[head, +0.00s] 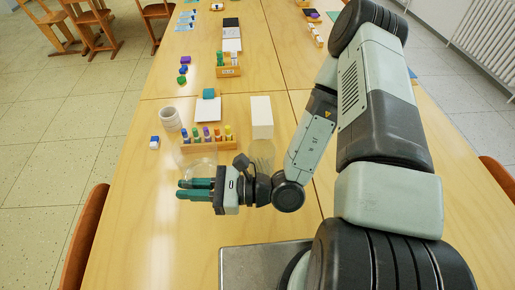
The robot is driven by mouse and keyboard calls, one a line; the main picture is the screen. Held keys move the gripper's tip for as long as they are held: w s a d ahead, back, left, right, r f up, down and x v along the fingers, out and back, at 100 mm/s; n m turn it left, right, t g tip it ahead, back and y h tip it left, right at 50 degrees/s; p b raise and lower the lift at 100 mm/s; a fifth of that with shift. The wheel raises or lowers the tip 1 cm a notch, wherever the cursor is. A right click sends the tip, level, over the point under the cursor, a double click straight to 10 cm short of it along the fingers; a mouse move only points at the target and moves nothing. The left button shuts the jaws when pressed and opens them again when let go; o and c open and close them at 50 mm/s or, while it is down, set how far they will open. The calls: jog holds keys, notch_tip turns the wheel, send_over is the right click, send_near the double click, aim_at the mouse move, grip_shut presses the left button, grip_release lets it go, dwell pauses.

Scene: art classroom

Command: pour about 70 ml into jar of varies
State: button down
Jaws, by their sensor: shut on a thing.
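My gripper (194,189) is low over the near part of the table, with its teal fingers pointing left. It is shut on a clear, see-through vessel (198,166), whose faint outline shows just beyond the fingers. The vessel's edges, tilt and contents are hard to make out. Another clear container (262,155) stands to the right, just beyond my wrist. I cannot tell its fill level, or which of the two clear things is the jar.
A wooden rack (222,145) with several coloured pieces stands behind the gripper. A white block (262,112) is behind the right-hand clear container. A white ringed cup (170,119) and a small blue-and-white block (154,142) are at the left. The table's near left (135,220) is clear.

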jog(key=s+d+f+n+g, duration=0.1)
jog(key=s+d+f, duration=0.2)
jog(key=d, duration=0.5)
jog(key=s+d+f+n+g, duration=0.1)
jog(key=s+d+f+g, duration=0.1)
jog(key=s+d, duration=0.4)
jog(key=d+f, duration=0.1)
jog(key=d, duration=0.2)
jog(key=shift+s+f, duration=0.25)
jog(key=shift+f, duration=0.1)
jog(key=shift+w+d+r, duration=0.1)
jog(key=w+r+m, duration=1)
jog(key=r+m, duration=0.2)
jog(key=r, duration=0.1)
jog(key=shift+t+y, duration=0.3)
jog(key=shift+t, duration=0.1)
jog(key=shift+w+r+m+p, duration=0.45)
jog(key=shift+w+m, duration=0.15)
jog(key=shift+m, duration=0.2)
jog(key=shift+w+r, duration=0.15)
jog(key=shift+w, duration=0.05)
jog(key=shift+w+r+m+p, duration=0.5)
jog(key=shift+w+m+p, duration=0.35)
jog(key=shift+p, duration=0.3)
dwell(0.9)
